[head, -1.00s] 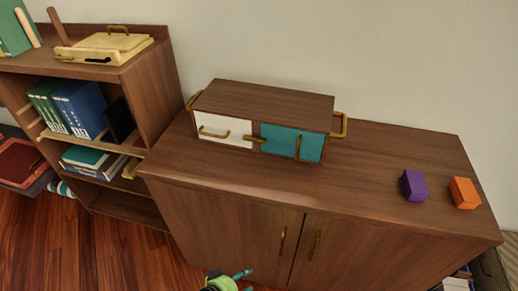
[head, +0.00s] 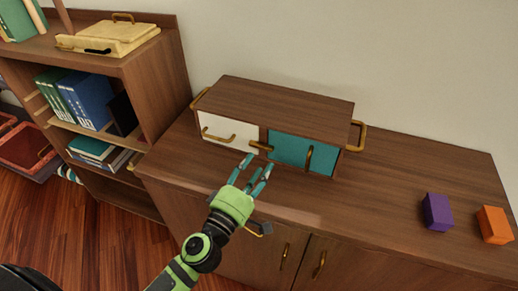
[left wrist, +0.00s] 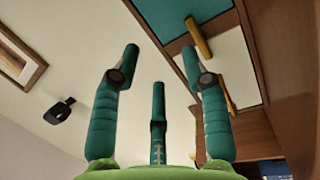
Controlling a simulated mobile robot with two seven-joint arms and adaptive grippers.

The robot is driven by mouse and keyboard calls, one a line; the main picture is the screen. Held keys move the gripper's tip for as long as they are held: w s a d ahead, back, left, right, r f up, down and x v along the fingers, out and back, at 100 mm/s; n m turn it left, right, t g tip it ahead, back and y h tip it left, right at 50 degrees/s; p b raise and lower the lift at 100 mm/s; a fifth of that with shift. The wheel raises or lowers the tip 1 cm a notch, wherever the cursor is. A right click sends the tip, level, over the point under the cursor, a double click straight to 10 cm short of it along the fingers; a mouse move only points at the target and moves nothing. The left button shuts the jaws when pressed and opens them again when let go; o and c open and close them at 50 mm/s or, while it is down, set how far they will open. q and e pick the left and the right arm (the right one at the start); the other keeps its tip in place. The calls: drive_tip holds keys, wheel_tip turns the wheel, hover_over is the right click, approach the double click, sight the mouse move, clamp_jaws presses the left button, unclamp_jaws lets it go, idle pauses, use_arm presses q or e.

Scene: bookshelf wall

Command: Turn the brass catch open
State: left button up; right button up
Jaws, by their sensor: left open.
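The brass catch (head: 261,147) is a short bar lying roughly level on the front of a small wooden cabinet (head: 280,103). It sits between a white panel (head: 222,125) and a teal panel (head: 287,149), its right end reaching over the teal one. My left gripper (head: 258,165) is open and empty, its fingers spread just in front of and below the catch, apparently not touching it. In the left wrist view the catch (left wrist: 198,38) shows beyond the right-hand finger, with the teal panel (left wrist: 180,12) and white panel (left wrist: 230,62) around it. My right gripper is out of view.
The small cabinet stands on a wide sideboard (head: 385,190), with brass side handles. A purple block (head: 437,212) and an orange block (head: 494,225) sit on its right part. A bookshelf (head: 155,85) stands left. The sideboard top between cabinet and blocks is clear.

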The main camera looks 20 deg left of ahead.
sight(260, 147)
use_arm(q)
drive_tip(key=a+f+n+y, duration=0.1)
drive_tip(key=w+a+f+n+y, duration=0.1)
drive_tip(key=shift+w+a+f+n+g, duration=0.1)
drive_tip(key=shift+w+a+n+g, duration=0.1)
drive_tip(key=shift+n+g, duration=0.15)
drive_tip(key=shift+w+a+f+n+y, duration=0.15)
drive_tip(key=shift+w+n+y, duration=0.1)
drive_tip(key=shift+y, duration=0.15)
drive_tip(key=w, duration=0.6)
drive_tip(key=shift+w+d, duration=0.25)
drive_tip(key=shift+d, duration=0.05)
drive_tip(key=shift+c, duration=0.4)
clamp_jaws()
